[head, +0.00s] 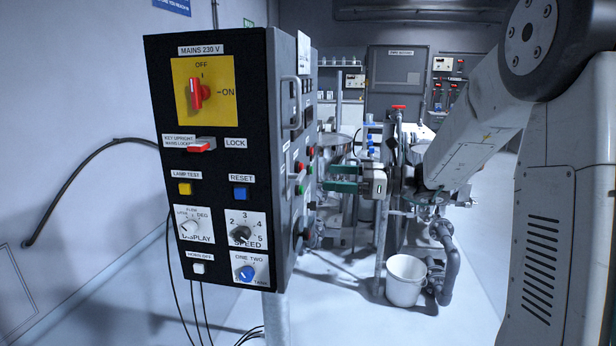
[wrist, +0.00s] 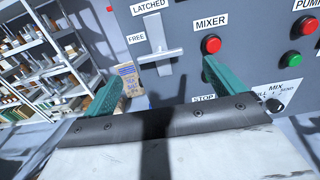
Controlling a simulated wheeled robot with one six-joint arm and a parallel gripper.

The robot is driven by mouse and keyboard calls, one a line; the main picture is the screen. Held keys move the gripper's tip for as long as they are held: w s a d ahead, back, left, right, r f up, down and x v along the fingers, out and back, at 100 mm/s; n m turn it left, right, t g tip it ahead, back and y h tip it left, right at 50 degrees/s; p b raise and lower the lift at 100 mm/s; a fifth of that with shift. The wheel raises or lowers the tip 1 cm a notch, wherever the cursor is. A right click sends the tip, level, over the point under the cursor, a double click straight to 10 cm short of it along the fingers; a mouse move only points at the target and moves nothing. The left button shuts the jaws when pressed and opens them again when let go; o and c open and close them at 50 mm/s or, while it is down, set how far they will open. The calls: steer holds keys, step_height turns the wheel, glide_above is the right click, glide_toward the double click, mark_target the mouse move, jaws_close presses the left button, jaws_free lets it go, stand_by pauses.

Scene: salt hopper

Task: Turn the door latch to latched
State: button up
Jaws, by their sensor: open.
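The door latch (wrist: 155,44) is a pale grey piece with an upright part and a crosswise bar on the grey panel face in the wrist view. The label LATCHED (wrist: 149,6) is above it and FREE (wrist: 136,38) is to its left. I cannot tell for sure which label it is set to. My gripper (wrist: 160,70) is open and empty, with one green finger below left of the latch and the other to its right, below the MIXER button.
The red MIXER button (wrist: 211,44) and a green button (wrist: 293,58) are close to the right finger. A grab handle (head: 290,102) sticks out of the control box (head: 217,160). A white bucket (head: 405,280) stands on the floor. Shelves (wrist: 45,60) stand at left in the wrist view.

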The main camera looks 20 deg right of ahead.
mark_target(304, 176)
steer(key=x, duration=0.7)
steer(key=c, duration=1)
